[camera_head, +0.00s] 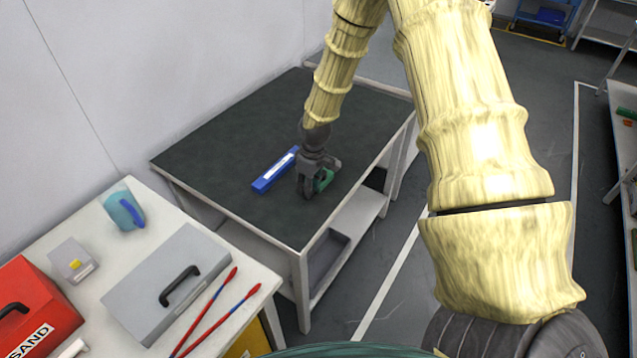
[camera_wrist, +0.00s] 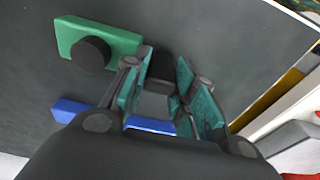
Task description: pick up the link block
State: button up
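My gripper (camera_head: 313,190) points down at the dark table top, its fingers apart. In the wrist view the teal finger pads of my gripper (camera_wrist: 160,92) stand apart, with a dark rounded shape and a grey surface showing between them; I cannot tell what these belong to. A green block (camera_wrist: 115,38) with a black round knob lies beside the fingers, and it shows partly hidden behind my gripper in the head view (camera_head: 324,179). A long blue block (camera_head: 268,182) with a white label lies left of my gripper. Neither block is clearly marked as the link block.
The dark table top (camera_head: 225,150) is otherwise mostly clear. A white table (camera_head: 105,275) at the lower left holds a grey case (camera_head: 160,275), a red box (camera_head: 35,310), a blue-handled mug (camera_head: 122,210) and red-and-blue rods. A wall borders the far left.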

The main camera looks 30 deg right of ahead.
jog(key=shift+c, duration=1.1)
